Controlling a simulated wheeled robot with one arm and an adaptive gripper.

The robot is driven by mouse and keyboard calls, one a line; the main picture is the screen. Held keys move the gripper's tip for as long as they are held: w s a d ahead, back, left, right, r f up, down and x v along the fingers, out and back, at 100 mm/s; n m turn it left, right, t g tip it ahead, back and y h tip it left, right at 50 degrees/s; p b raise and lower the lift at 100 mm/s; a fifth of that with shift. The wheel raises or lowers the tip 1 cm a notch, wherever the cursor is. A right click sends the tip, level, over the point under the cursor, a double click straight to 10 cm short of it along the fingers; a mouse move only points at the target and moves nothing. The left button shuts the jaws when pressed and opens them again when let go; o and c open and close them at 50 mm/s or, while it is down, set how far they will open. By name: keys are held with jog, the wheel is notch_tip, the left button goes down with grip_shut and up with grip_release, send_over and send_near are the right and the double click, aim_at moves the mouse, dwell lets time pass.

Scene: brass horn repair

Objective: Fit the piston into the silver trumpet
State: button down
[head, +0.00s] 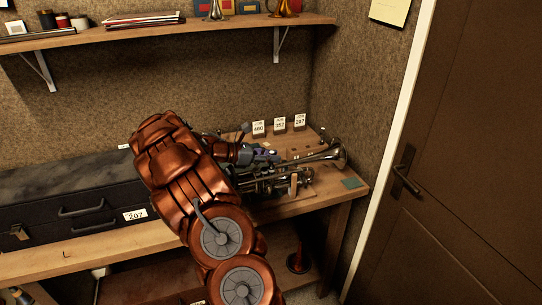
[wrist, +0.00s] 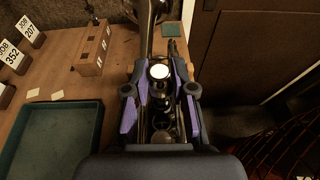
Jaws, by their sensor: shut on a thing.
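The silver trumpet (head: 318,158) lies on the right part of the bench, its bell toward the right wall. Part of it shows in the wrist view (wrist: 147,18), running up from between my fingers. My gripper (wrist: 160,88) has purple-sided fingers and is shut on the piston (wrist: 160,71), whose round white top shows between the fingertips. In the head view my gripper (head: 266,156) is over the valve end of the trumpet, partly behind my arm. The piston's lower end is hidden, so I cannot tell whether it is inside a valve casing.
A teal tray (wrist: 20,160) lies left of my gripper. A wooden block with holes (wrist: 92,48) and number cards (head: 279,125) stand nearby. A dark instrument case (head: 40,224) fills the bench's left. A shelf (head: 160,32) hangs above; a door (head: 465,150) is at right.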

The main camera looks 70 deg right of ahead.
jog(key=shift+f, duration=0.65)
jog(key=c, duration=0.9)
grip_release()
